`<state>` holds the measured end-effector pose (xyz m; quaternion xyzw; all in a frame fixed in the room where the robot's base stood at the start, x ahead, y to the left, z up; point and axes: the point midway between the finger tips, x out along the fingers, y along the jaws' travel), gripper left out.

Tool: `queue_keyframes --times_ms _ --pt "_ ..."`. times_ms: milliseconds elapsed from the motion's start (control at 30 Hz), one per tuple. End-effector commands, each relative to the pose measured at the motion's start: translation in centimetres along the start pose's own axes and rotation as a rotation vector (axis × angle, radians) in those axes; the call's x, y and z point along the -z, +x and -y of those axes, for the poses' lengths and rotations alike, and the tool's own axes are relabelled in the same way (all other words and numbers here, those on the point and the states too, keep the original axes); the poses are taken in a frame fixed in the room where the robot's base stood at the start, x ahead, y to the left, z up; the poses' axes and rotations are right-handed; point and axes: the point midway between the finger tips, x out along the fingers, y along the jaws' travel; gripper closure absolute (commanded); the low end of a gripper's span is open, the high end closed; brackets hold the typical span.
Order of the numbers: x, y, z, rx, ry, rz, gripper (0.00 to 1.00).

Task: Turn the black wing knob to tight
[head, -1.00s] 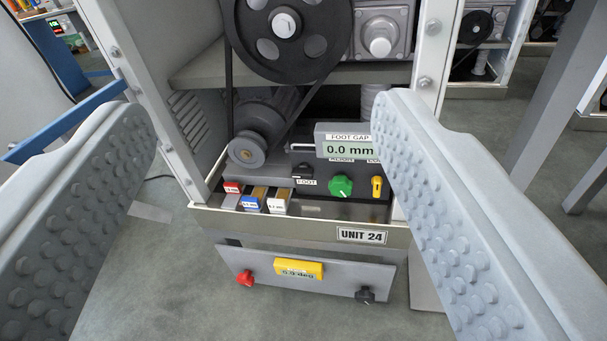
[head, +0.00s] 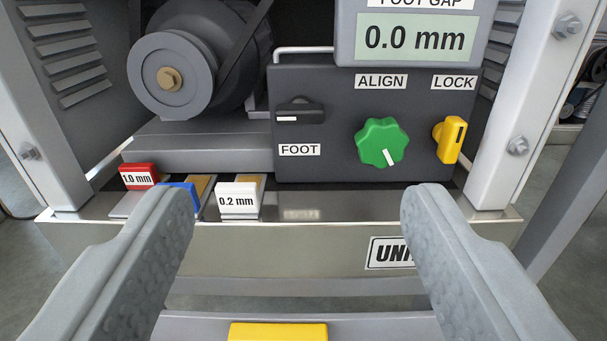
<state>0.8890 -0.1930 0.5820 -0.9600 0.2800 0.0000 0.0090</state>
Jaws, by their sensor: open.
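A black bar-shaped knob (head: 300,111) sits on the dark control panel (head: 335,165), above a FOOT label. It is the only black knob in view now, and its bar lies level with a white mark at its left end. No "tight" mark is readable. My gripper (head: 300,196) is open and empty. Its two grey fingers stand wide apart, in front of and below the panel, touching nothing that I can see. The black knob is above the gap between the fingertips. The black knob on the lower plate seen earlier is not visible now.
A green ALIGN knob (head: 381,143) and a yellow LOCK knob (head: 450,139) are to the right. A display (head: 415,37) reads 0.0 mm. Red, blue and white tabs (head: 237,199) lie low left. Metal posts (head: 545,75) flank the opening. A yellow gauge (head: 278,332) shows at the bottom.

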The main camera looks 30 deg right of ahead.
Motion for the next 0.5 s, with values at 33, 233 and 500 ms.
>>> queue_keyframes --times_ms 33,233,500 --pt "-1.2 0.1 -0.3 -0.009 -0.007 0.001 0.36" --pt "-3.0 0.4 -0.8 -0.027 -0.018 -0.005 0.36" --pt "-3.1 3.0 -0.9 -0.028 -0.018 -0.006 0.36"
